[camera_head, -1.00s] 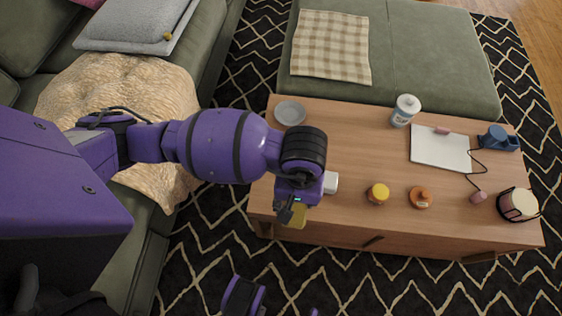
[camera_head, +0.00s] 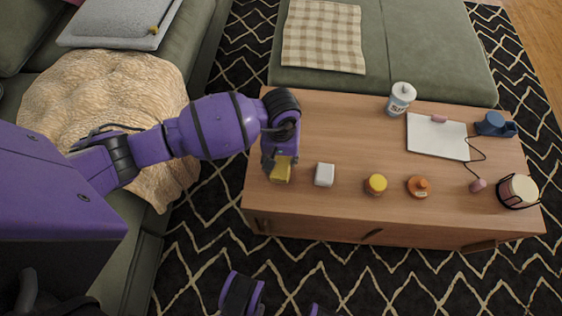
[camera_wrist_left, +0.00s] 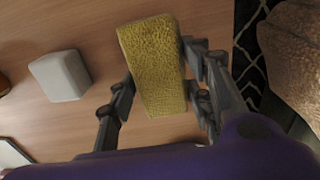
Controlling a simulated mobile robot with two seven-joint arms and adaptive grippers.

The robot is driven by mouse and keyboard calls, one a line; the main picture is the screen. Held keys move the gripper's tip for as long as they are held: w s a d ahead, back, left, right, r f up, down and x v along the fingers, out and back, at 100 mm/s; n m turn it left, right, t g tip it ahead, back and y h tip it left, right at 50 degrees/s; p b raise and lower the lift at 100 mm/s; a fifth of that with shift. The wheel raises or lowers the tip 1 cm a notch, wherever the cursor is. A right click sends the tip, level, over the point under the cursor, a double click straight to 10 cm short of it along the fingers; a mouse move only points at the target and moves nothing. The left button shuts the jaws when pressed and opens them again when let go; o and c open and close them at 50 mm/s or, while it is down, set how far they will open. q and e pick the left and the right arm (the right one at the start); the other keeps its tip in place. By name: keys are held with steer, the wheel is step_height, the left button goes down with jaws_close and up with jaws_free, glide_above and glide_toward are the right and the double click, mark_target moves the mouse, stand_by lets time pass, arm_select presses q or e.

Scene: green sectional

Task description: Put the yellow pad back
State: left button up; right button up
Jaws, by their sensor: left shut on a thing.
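The yellow pad (camera_head: 282,170) is a small block with a rough, spongy face. My left gripper (camera_head: 279,161) is shut on it, over the left front part of the wooden table (camera_head: 350,210). In the left wrist view the pad (camera_wrist_left: 152,65) sits between the two dark fingers of my left gripper (camera_wrist_left: 160,95), with the table top behind it. I cannot tell whether the pad touches the table. My right gripper is not in view.
A white block (camera_head: 324,175) stands just right of the pad.

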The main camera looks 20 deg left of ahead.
arm_select(q)
step_height(320, 180, down, 2)
steer(key=shift+s+d+f, duration=0.1)
steer(key=shift+f, duration=0.1)
steer(key=shift+f+b, duration=0.15)
steer(key=shift+b, duration=0.2)
steer(key=o, duration=1.1)
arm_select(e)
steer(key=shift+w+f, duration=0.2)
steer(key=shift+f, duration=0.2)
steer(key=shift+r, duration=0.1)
